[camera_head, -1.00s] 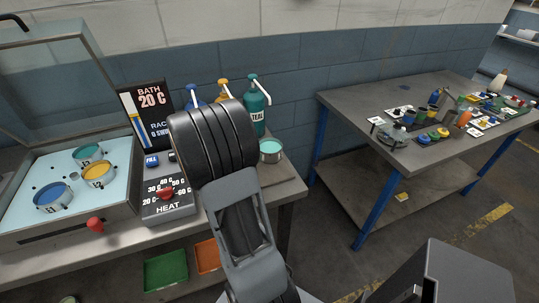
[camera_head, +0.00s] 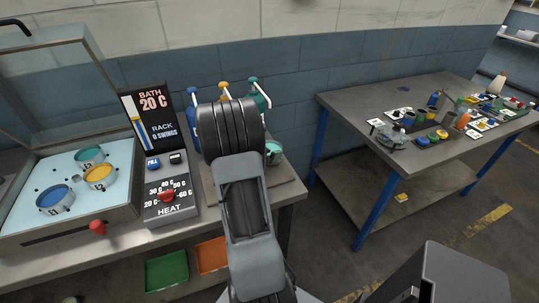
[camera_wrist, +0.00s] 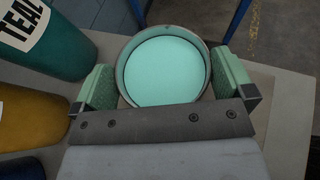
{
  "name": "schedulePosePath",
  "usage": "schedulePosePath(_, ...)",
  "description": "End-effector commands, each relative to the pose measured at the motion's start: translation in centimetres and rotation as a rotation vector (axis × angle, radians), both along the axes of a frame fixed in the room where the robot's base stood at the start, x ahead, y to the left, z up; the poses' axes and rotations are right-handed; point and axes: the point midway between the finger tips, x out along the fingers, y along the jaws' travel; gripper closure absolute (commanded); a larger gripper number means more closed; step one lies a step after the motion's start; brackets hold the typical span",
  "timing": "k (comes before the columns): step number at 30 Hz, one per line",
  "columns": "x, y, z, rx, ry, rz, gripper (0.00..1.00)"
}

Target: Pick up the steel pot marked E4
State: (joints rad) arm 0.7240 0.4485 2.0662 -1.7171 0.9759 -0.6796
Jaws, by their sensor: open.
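A steel pot (camera_wrist: 163,32) with pale teal liquid in it stands in the wrist view, round and upright. No mark shows on the part I see, so I cannot read E4. My gripper (camera_wrist: 166,78) is open, with one green-padded finger on each side of the pot. The pot's near side is hidden by the gripper body. I cannot tell whether the pads touch it. In the head view the same pot (camera_head: 275,152) stands at the right end of the bench, partly behind my arm, which also hides the fingers.
A teal bottle (camera_wrist: 38,38) and a yellow bottle (camera_wrist: 25,118) stand left of the pot. The bath (camera_head: 65,205) at left holds a teal pot, a yellow pot and a blue pot. A heat control box (camera_head: 167,192) stands beside it. A cluttered table (camera_head: 345,105) is at right.

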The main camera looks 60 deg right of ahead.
Motion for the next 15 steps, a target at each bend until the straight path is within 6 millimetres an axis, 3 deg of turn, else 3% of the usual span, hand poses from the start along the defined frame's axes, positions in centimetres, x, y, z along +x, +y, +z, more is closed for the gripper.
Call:
schedulePosePath(6, 0.01, -0.05, -0.02, 0.000, 0.000, 0.001, 0.00)
schedulePosePath(15, 0.02, -0.03, -0.01, 0.000, 0.000, 0.001, 0.28)
